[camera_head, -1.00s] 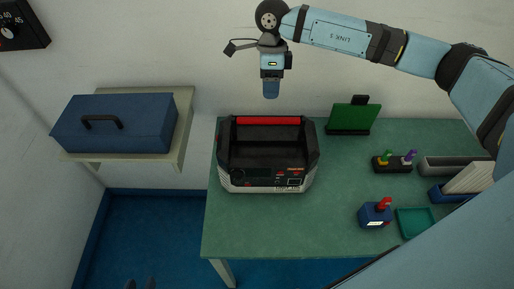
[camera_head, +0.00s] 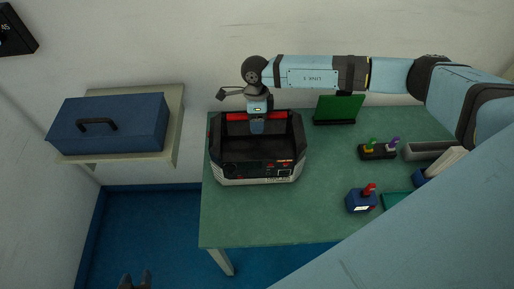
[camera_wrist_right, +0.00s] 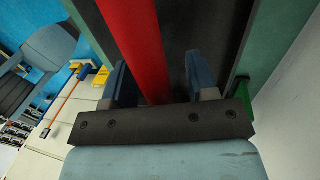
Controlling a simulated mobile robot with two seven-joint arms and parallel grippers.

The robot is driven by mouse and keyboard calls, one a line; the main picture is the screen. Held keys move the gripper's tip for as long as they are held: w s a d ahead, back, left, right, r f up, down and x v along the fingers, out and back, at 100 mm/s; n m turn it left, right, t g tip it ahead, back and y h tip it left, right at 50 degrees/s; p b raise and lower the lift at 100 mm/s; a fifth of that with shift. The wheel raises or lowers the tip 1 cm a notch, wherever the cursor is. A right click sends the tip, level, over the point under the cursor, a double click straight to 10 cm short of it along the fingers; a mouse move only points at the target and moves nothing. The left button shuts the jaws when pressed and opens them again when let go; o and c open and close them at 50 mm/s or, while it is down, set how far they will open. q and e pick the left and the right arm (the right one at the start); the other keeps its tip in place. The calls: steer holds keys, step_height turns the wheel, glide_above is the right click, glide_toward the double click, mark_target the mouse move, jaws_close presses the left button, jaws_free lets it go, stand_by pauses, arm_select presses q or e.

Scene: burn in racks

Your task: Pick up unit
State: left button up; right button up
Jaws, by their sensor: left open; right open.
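The unit (camera_head: 235,172) is a black, open-topped box with a pale lower edge and a front panel, standing on the green table. A red handle bar (camera_head: 283,116) spans its back top edge. My right gripper (camera_head: 257,128) points down at the middle of this bar. In the right wrist view the red bar (camera_wrist_right: 136,35) runs between the two blue fingers of my open right gripper (camera_wrist_right: 158,80), which are apart from each other. My left gripper (camera_head: 135,281) shows only as dark fingertips at the bottom edge of the head view, away from the unit.
The green table (camera_head: 265,218) has free room in front of the unit. A green panel (camera_head: 338,107) stands behind right. A block with coloured knobs (camera_head: 377,151) and a blue box with a red top (camera_head: 360,201) are to the right. A blue case (camera_head: 110,125) sits on a left shelf.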

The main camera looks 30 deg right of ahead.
steer(key=shift+f+b, duration=0.35)
steer(key=shift+b, duration=0.1)
stand_by(0.5)
steer(key=shift+s, duration=0.1)
jaws_close()
stand_by(0.8)
stand_by(0.5)
steer(key=shift+w+r, duration=0.2)
steer(key=shift+w, duration=0.05)
